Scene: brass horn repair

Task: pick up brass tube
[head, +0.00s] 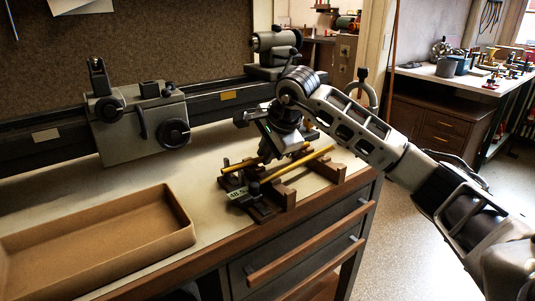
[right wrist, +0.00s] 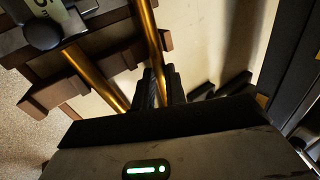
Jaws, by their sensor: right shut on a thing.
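Two brass tubes lie side by side at a wooden rack on the bench. The near brass tube (head: 300,165) rests across the rack's blocks; it shows at left in the right wrist view (right wrist: 97,80). The far brass tube (head: 238,166) passes under my right gripper (head: 270,156), which hides its middle. In the right wrist view the fingers (right wrist: 160,86) are shut on this far tube (right wrist: 150,35). It is still at the level of the rack blocks; I cannot tell whether it touches them. My left gripper is out of view.
The wooden rack (head: 283,197) has a small numbered plate and dark knob at its front. An empty tan tray (head: 100,243) lies at left on the bench. A grey lathe (head: 140,128) runs along the back. Bare bench top lies between tray and rack.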

